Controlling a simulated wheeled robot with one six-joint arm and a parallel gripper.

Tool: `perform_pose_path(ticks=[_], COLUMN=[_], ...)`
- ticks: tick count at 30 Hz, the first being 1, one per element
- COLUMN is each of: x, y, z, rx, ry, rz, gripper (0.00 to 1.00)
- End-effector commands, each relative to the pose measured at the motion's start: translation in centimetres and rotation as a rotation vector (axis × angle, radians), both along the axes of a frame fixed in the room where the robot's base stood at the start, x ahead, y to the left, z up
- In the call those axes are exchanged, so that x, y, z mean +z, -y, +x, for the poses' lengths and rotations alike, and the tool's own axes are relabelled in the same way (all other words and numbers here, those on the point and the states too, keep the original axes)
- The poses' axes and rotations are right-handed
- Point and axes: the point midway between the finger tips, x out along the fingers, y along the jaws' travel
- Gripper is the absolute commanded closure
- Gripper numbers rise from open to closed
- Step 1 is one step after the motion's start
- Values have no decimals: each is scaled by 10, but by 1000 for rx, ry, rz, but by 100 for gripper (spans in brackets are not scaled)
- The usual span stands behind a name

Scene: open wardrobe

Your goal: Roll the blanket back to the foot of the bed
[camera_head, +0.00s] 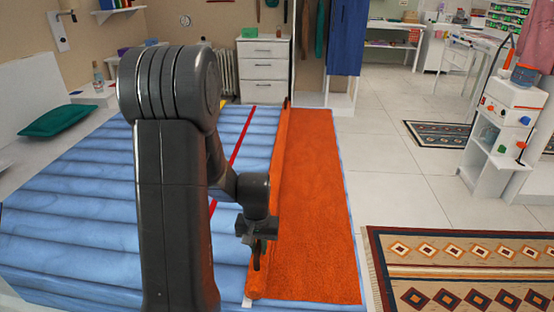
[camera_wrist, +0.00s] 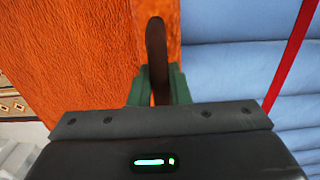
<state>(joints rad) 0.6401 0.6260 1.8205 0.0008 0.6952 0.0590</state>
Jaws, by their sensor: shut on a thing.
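The orange blanket (camera_head: 312,200) lies flat over the right part of the blue bed (camera_head: 90,195). Its left edge forms a narrow raised roll or fold (camera_head: 279,165) running from the near side to the far side. My gripper (camera_head: 257,243) is at the near end of this edge. In the wrist view, the green fingers of my gripper (camera_wrist: 157,84) are shut on a dark brown upright handle (camera_wrist: 157,48) at the orange edge. The blanket also fills the upper left of the wrist view (camera_wrist: 70,50). My arm hides part of the bed.
A red stripe (camera_head: 242,138) crosses the blue bedding left of the blanket. A green pillow (camera_head: 57,119) lies at the far left. White drawers (camera_head: 264,68) stand behind the bed. A patterned rug (camera_head: 465,265) and open tiled floor lie right of the bed.

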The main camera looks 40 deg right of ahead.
Motion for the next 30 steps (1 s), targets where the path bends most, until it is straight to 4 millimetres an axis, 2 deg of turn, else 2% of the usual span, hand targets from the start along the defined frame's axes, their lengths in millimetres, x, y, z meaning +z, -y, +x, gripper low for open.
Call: perform_pose_path(ticks=[21, 30], x=[1, 0], y=[50, 60], z=[-42, -50], rx=[-4, 0], ry=[0, 0], rz=[-1, -1], gripper=[96, 96])
